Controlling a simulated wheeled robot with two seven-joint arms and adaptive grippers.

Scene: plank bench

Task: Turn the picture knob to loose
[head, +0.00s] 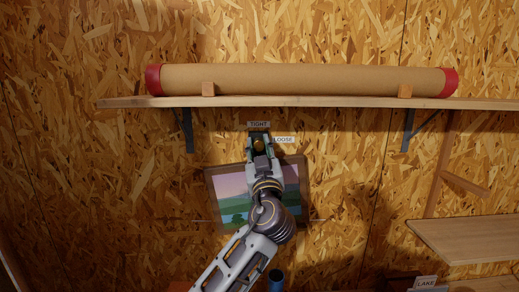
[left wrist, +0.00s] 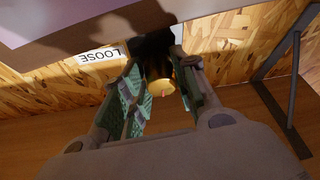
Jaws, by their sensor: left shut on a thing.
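The brass picture knob (head: 259,146) is on the wall just above the picture, and it also shows in the left wrist view (left wrist: 160,88). My left gripper (head: 259,142) is shut on the knob, with a finger on either side of it. A small reddish mark shows on the knob face; I cannot tell where it points. The TIGHT label (head: 258,125) is above the knob, and the LOOSE label (head: 284,140) is to its right. The framed landscape picture (head: 231,184) hangs below, tilted with its right side higher, partly hidden by my arm. My right gripper is out of view.
A wooden shelf (head: 330,102) on dark brackets runs above, bearing a long brown tube (head: 300,80) with red ends. A lower shelf (head: 465,235) is at the right. A blue cylinder (head: 276,280) and a LAKE sign (head: 425,283) stand at the bottom. The wall left of the picture is clear.

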